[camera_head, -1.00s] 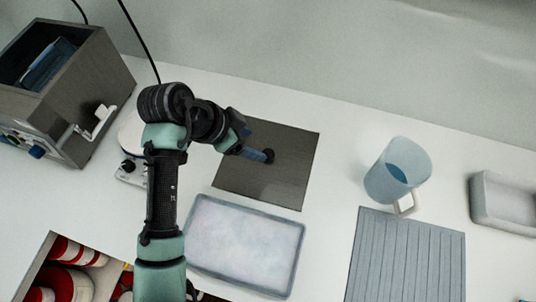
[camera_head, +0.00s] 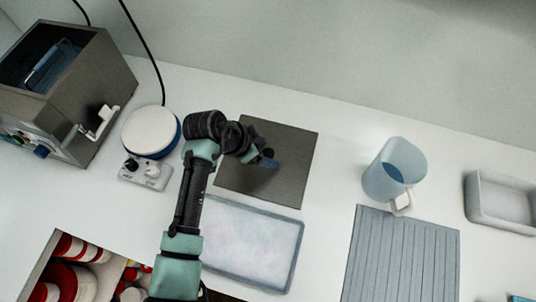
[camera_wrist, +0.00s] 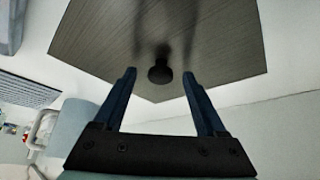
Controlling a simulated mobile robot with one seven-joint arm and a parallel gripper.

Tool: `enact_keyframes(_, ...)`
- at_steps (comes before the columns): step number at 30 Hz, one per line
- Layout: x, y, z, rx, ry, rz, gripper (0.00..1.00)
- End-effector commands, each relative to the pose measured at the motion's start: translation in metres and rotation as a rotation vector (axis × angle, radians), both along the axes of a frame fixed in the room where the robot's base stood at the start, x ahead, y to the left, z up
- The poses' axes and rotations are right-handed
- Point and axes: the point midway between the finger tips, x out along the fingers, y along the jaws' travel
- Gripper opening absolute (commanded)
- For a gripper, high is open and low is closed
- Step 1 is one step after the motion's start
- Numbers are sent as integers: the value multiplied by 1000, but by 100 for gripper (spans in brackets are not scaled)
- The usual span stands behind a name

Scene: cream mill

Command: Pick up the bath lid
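The bath lid (camera_head: 288,186) is a flat, dark grey square plate lying on the white bench. It has a small round black knob (camera_wrist: 160,73) at its middle. In the head view, my gripper (camera_head: 270,160) is over the lid, close to the knob and partly covering it. In the wrist view the lid (camera_wrist: 90,36) fills the upper part, and my gripper's two blue fingers (camera_wrist: 159,74) are spread apart. The knob shows between the fingertips, with a gap on each side. Nothing is held.
An open grey metal bath (camera_head: 75,95) stands at the left, beside a round white-topped hotplate (camera_head: 150,132). A shallow tray (camera_head: 262,278) lies in front of the lid. To the right are a blue jug (camera_head: 392,170), a ribbed mat (camera_head: 405,260) and a grey dish (camera_head: 500,214).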

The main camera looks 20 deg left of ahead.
Motion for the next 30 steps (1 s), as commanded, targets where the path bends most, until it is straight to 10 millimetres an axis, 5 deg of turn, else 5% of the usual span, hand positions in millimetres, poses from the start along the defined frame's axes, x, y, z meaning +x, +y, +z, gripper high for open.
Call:
enact_keyframes(2, 0, 0, 0, 0, 0, 0, 61)
enact_keyframes(12, 0, 0, 0, -1, -1, 0, 0)
enact_keyframes(23, 1, 0, 7, 0, -5, 0, 0)
enact_keyframes(30, 2, 0, 50, 2, -9, -1, 0)
